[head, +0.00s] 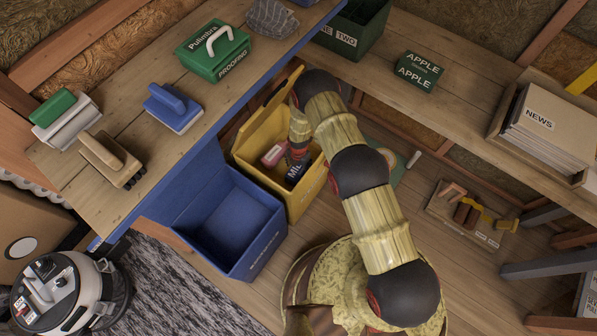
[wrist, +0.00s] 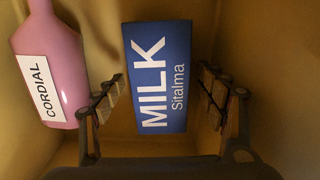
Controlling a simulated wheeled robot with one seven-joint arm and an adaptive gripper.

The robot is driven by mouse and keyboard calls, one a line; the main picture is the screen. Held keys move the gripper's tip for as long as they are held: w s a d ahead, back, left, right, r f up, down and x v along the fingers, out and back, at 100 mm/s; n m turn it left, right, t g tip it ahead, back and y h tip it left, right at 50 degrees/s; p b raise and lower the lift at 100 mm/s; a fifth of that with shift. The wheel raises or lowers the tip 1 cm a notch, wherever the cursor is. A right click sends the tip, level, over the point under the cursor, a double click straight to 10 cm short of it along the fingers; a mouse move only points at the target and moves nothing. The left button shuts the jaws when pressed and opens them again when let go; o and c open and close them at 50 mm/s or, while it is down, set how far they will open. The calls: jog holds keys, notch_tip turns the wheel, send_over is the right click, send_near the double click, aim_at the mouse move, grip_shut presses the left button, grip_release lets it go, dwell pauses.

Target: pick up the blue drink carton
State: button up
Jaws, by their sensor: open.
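The blue drink carton (wrist: 158,76), labelled MILK Sitalma, lies inside the yellow bin (head: 310,195). My gripper (wrist: 165,105) is open in the wrist view, with one finger on each side of the carton's lower part. In the head view the arm reaches down into the bin and partly hides the gripper.
A pink cordial bottle (wrist: 50,62) lies left of the carton in the bin, close to the left finger; it also shows in the head view (head: 273,155). The yellow bin's walls surround both. An empty blue bin (head: 225,222) stands beside it. A wooden bench (head: 120,125) runs behind.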

jog(key=shift+r, duration=0.1)
jog(key=shift+c, duration=0.6)
jog(key=c, duration=0.9)
